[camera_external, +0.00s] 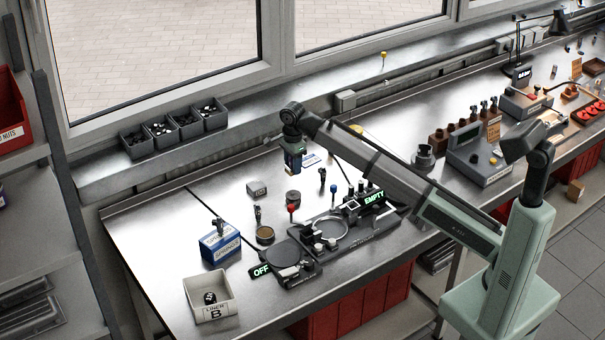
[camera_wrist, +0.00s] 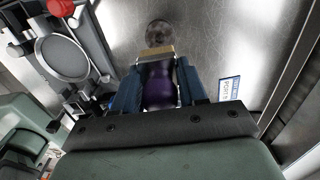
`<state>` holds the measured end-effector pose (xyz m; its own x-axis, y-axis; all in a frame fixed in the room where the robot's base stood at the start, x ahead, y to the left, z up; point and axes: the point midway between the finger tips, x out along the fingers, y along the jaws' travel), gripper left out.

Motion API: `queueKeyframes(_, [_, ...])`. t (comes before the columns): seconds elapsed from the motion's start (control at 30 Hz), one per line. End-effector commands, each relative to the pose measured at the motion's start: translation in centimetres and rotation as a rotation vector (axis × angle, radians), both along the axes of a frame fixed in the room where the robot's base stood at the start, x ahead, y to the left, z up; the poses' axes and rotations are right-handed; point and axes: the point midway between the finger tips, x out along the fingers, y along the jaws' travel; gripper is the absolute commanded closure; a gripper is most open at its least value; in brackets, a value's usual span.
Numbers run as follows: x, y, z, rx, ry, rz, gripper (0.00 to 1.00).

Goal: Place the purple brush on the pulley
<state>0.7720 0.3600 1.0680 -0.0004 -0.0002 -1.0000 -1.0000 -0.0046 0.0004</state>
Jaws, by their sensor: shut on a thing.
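My gripper (camera_external: 293,166) hangs above the bench, pointing down. In the wrist view my gripper (camera_wrist: 159,76) is shut on the purple brush (camera_wrist: 160,88), with a blue finger on each side. The brush has a purple body and a tan end facing away from the wrist. A dark round piece (camera_wrist: 157,32), which looks like the pulley, lies on the bench just beyond the brush tip. It seems to be the dark round piece (camera_external: 293,197) below and in front of my gripper in the external view. The brush is apart from it. The brush is hard to make out in the external view.
A black fixture with a ring (camera_external: 331,232) and an EMPTY sign stands right of the dark piece, near a red knob (camera_external: 291,208). A blue springs box (camera_external: 220,247) and a LINER B bin (camera_external: 210,298) stand to the left. The bench behind is mostly clear.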

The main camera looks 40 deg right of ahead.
Motion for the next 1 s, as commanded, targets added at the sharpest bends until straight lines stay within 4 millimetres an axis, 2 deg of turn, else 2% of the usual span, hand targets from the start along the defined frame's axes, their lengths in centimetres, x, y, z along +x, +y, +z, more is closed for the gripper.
queueKeyframes(0.4, [-0.1, -0.1, -5.6, 0.000, 0.001, -0.006, 0.91])
queueKeyframes(0.57, [0.0, 0.0, -6.6, 0.000, 0.000, -0.006, 0.91])
queueKeyframes(0.83, [0.0, 0.0, -9.6, 0.000, 0.000, -0.005, 0.91])
queueKeyframes(1.0, [0.0, 0.0, -9.8, 0.001, -0.001, -0.005, 0.91])
